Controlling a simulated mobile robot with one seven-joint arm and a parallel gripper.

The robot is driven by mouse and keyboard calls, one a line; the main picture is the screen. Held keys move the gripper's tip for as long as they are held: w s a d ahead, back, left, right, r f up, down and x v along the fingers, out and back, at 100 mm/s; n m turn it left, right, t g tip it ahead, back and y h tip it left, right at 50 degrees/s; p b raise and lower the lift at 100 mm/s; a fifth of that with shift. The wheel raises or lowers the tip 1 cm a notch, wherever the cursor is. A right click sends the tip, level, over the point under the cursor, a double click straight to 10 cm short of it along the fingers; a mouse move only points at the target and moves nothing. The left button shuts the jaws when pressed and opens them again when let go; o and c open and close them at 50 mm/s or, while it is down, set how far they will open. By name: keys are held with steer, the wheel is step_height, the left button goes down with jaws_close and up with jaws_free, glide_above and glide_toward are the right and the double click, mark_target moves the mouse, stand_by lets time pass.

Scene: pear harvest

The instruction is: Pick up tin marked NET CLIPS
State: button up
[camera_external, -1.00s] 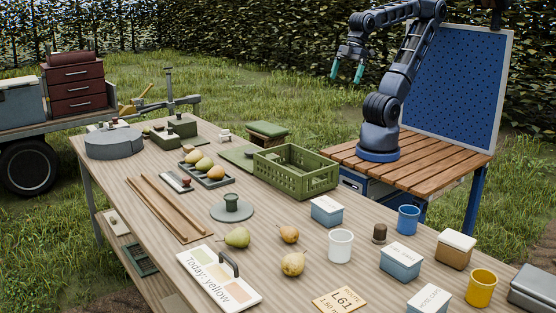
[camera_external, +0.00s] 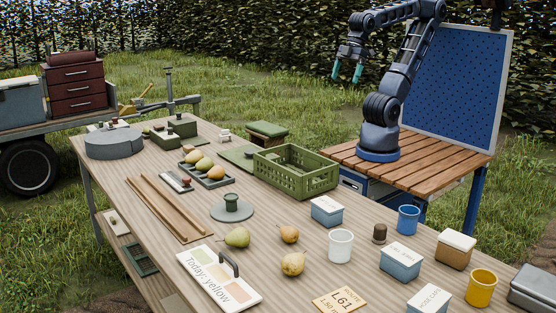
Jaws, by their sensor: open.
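Three blue tins with white lids stand on the long wooden table: one beside the green crate (camera_external: 326,211), one farther front right (camera_external: 401,264), and one at the front edge, partly cut off by the picture (camera_external: 429,300). A brown tin with a pale lid (camera_external: 455,250) stands at the table's right. The lid lettering is too small to read surely, so I cannot tell which tin is marked NET CLIPS. My gripper (camera_external: 347,71) is open and empty, its teal fingertips pointing down, high above and behind the table, apart from all tins.
A white cup (camera_external: 340,246), blue cup (camera_external: 408,220), yellow cup (camera_external: 481,288) and dark stopper (camera_external: 379,233) stand among the tins. The green crate (camera_external: 297,184) looks empty. Loose pears (camera_external: 293,264) and a "Today: yellow" board (camera_external: 218,280) lie left of the tins.

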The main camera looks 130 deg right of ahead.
steer(key=w+a+f+m+g, duration=0.1)
steer(key=w+a+f+m, duration=0.15)
steer(key=w, duration=0.25)
steer(key=w+a+f+m, duration=0.1)
steer(key=w+m, duration=0.2)
steer(key=w, duration=0.2)
steer(key=m+g, duration=0.4)
steer(key=m, duration=0.9)
glide_above(327, 203)
steer(key=f, duration=2.5)
steer(key=shift+s+d, duration=0.15)
steer(key=shift+d, duration=0.05)
steer(key=shift+a+f+m, duration=0.1)
steer(key=shift+f+m, duration=0.15)
steer(key=shift+f, duration=0.3)
steer(key=shift+a+f, duration=0.15)
steer(key=shift+f, duration=4.95)
steer(key=shift+c, duration=0.2)
steer(key=c, duration=1.2)
